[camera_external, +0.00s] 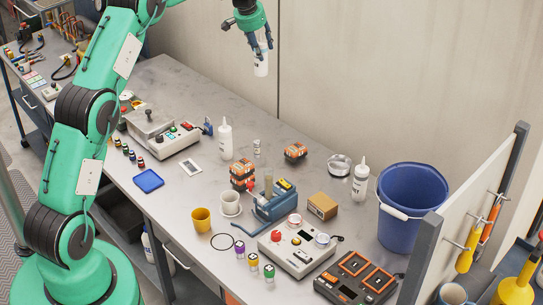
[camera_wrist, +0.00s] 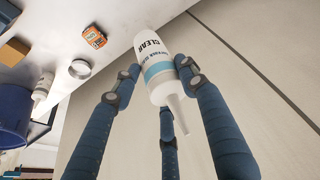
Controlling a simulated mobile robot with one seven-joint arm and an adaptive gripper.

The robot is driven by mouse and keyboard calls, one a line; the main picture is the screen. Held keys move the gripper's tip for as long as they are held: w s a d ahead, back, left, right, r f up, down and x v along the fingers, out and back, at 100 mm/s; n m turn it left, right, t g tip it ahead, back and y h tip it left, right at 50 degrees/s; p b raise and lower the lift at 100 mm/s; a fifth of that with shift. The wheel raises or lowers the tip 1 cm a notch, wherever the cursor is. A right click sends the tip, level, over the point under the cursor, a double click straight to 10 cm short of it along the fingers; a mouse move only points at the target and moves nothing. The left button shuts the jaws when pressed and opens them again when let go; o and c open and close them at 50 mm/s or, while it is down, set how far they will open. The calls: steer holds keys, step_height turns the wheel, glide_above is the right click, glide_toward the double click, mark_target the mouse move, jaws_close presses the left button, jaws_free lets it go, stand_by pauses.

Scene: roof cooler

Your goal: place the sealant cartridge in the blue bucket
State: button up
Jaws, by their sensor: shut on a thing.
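The sealant cartridge, a white tube with a blue band, a nozzle and the word CLEAR, is in my gripper. In the wrist view the sealant cartridge (camera_wrist: 156,56) sits among my gripper's blue fingers (camera_wrist: 152,85), nozzle toward the camera. In the external view my gripper (camera_external: 261,50) is shut on the cartridge (camera_external: 261,68), high above the back of the bench. The blue bucket (camera_external: 408,220) stands at the bench's right end, well to the right of and below my gripper. The bucket (camera_wrist: 12,122) also shows at the wrist view's left edge. Its bottom inside is hidden.
White nozzle bottles stand at mid-bench (camera_external: 225,141) and just left of the bucket (camera_external: 360,184). A cardboard box (camera_external: 322,206), a blue vise (camera_external: 275,203) and a control box (camera_external: 300,252) crowd the right half. A tool panel (camera_external: 462,220) rises right of the bucket.

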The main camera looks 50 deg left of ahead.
steer(key=w+d+m+h, duration=0.1)
steer(key=w+d+m, duration=0.15)
steer(key=d, duration=0.75)
steer(key=w+d+m+h, duration=0.1)
steer(key=w+d+m, duration=0.15)
steer(key=d, duration=0.75)
steer(key=m+g+h+p, duration=0.2)
steer(key=m+h, duration=0.1)
steer(key=m, duration=0.7)
glide_above(413, 189)
steer(key=s+d, duration=0.4)
steer(key=s, duration=0.2)
step_height(413, 189, down, 18)
steer(key=shift+w, duration=0.15)
steer(key=shift+a, duration=0.15)
step_height(413, 189, down, 6)
steer(key=shift+p, duration=0.3)
steer(key=shift+f, duration=0.1)
steer(key=shift+f, duration=1.85)
